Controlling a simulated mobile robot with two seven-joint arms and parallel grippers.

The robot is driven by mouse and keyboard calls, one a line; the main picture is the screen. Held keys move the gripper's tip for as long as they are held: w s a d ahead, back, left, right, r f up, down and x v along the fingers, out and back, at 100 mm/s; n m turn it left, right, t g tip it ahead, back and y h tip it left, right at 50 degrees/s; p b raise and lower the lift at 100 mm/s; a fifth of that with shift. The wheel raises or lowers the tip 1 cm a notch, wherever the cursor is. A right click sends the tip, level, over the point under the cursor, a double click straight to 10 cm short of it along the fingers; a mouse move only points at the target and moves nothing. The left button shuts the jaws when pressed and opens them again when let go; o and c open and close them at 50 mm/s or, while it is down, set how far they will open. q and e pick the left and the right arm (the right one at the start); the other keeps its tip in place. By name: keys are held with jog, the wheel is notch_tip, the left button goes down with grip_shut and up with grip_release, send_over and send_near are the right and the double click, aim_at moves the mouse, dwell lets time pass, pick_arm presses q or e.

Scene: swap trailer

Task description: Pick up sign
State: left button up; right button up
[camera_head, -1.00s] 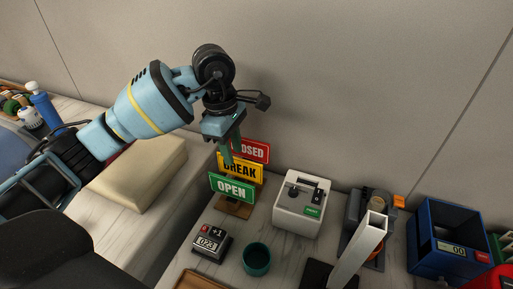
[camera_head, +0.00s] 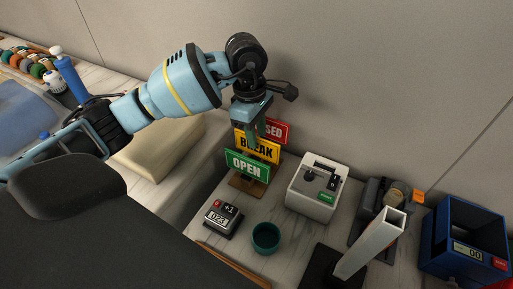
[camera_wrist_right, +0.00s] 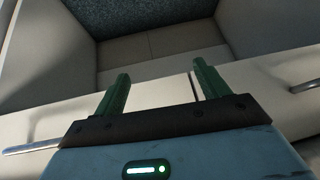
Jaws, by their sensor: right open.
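Three signs stand one behind another on a small wooden stand (camera_head: 247,185) in the head view. The green OPEN sign (camera_head: 246,166) is in front, the yellow BREAK sign (camera_head: 262,149) behind it, and the red CLOSED sign (camera_head: 279,131) at the back, partly hidden. My left gripper (camera_head: 256,137) points down at the signs from above, its green fingers overlapping the BREAK and CLOSED signs in the picture. I cannot tell whether the fingers touch or hold a sign. My right gripper (camera_wrist_right: 157,80) is open and empty in the right wrist view, away from the signs.
A counter device (camera_head: 222,217), a teal cup (camera_head: 266,238) and a white box (camera_head: 316,189) stand near the signs. A blue bin (camera_head: 463,236) is at the right. A beige cushion (camera_head: 165,147) lies left, across a gap. The wall is close behind.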

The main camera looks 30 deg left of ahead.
aim_at(257, 156)
pick_arm(q)
jog(key=shift+s+d+f, duration=0.1)
jog(key=shift+d+f, duration=0.05)
jog(key=shift+f, duration=0.75)
jog(key=shift+d+f, duration=0.1)
jog(key=shift+f, duration=0.75)
jog(key=shift+f, duration=0.25)
grip_shut()
